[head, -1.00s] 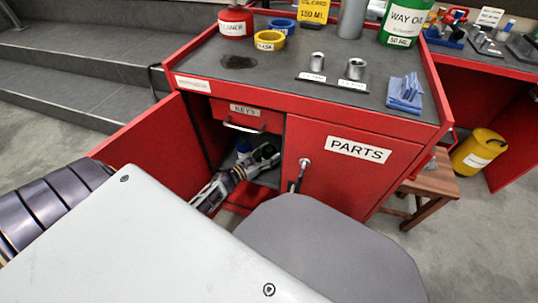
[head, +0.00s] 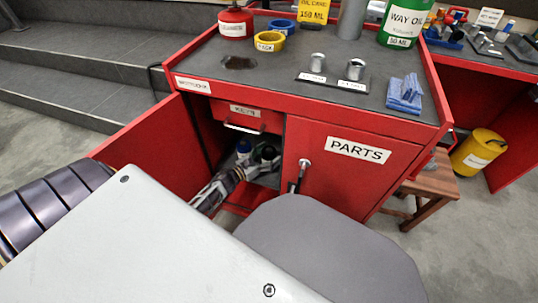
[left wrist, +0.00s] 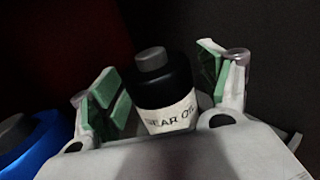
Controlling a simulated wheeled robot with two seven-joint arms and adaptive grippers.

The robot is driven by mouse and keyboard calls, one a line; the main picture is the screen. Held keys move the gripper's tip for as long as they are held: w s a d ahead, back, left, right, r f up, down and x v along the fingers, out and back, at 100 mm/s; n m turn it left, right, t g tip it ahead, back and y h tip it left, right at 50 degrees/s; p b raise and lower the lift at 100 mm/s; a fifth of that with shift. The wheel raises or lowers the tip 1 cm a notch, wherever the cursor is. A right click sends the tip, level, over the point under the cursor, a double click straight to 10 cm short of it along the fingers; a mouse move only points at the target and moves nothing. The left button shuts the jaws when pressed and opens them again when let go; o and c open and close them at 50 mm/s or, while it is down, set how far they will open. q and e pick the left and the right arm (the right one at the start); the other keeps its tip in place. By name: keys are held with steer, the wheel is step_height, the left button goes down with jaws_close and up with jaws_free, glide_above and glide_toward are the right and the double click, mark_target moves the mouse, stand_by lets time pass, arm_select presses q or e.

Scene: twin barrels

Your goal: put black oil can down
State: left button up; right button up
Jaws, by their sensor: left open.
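The black oil can (left wrist: 165,85) stands upright, with a grey cap and a white label reading "GEAR OIL", partly cut off. In the head view the black can (head: 266,153) is inside the red cabinet's open left compartment. My left gripper (left wrist: 158,72) is open, with its green-padded fingers on either side of the can and a gap at each side. In the head view my left gripper (head: 236,176) is at the compartment's mouth, on the near side of the can. The can's base is hidden in the wrist view. My right gripper is not in view.
The open door (head: 140,140) bounds the left, the shut PARTS door (head: 350,175) the right. A drawer (head: 245,118) is above.

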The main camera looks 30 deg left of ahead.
arm_select(q)
steer(key=p+v, duration=0.3)
steer(key=v, duration=0.7)
steer(key=shift+s+r, duration=0.1)
steer(key=shift+s, duration=0.1)
steer(key=shift+s+a, duration=0.25)
steer(key=shift+s, duration=0.45)
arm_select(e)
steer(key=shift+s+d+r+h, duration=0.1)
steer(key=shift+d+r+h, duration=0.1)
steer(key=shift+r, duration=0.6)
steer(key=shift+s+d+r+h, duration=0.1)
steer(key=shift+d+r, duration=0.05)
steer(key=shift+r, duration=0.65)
arm_select(q)
steer(key=shift+s, duration=0.1)
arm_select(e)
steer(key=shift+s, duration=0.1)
